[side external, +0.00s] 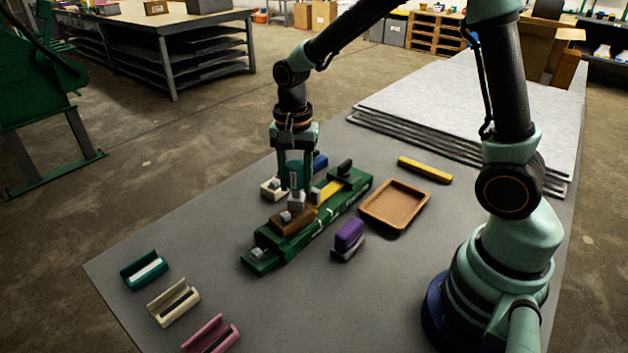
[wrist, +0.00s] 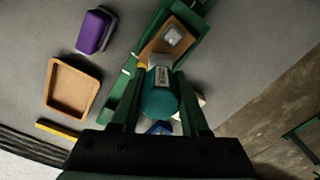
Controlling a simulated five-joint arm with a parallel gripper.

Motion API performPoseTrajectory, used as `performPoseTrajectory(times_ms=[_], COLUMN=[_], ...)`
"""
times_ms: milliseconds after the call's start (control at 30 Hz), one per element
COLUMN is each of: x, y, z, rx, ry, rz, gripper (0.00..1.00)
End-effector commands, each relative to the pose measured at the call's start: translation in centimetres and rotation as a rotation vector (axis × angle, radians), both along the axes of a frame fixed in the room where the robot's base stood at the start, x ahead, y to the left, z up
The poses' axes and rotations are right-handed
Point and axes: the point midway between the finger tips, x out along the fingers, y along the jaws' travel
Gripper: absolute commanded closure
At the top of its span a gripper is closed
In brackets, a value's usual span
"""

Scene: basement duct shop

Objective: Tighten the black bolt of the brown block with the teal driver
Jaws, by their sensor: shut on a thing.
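My gripper (side external: 295,180) is shut on the teal driver (side external: 294,172), held upright with its grey lower end (side external: 297,201) pointing down. The driver also shows in the wrist view (wrist: 160,100), between the two green fingers. The brown block (side external: 288,224) sits in a long green vise (side external: 263,258); it also shows in the wrist view (wrist: 183,41). The driver's lower end is at the block's far end; I cannot tell whether it touches. A grey square piece (wrist: 172,36) sits on the block's near end. I cannot make out the black bolt.
A tan tray (side external: 396,226), a purple block (side external: 348,233) on a grey base and a yellow bar (side external: 425,169) lie right of the vise. Teal (side external: 136,273), cream (side external: 165,311) and pink (side external: 203,343) holders stand front left. Stacked sheets (side external: 450,115) lie behind.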

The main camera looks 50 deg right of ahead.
Motion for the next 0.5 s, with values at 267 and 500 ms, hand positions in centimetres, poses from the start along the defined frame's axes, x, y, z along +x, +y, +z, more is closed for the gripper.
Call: performPoseTrajectory(times_ms=[267,500], x=[0.02,0.02], y=[0.0,0.0], z=[0.02,0.02], rx=[0.0,0.0], ry=[0.0,0.0], rz=[-0.25,-0.274], gripper=[1.0,1.0])
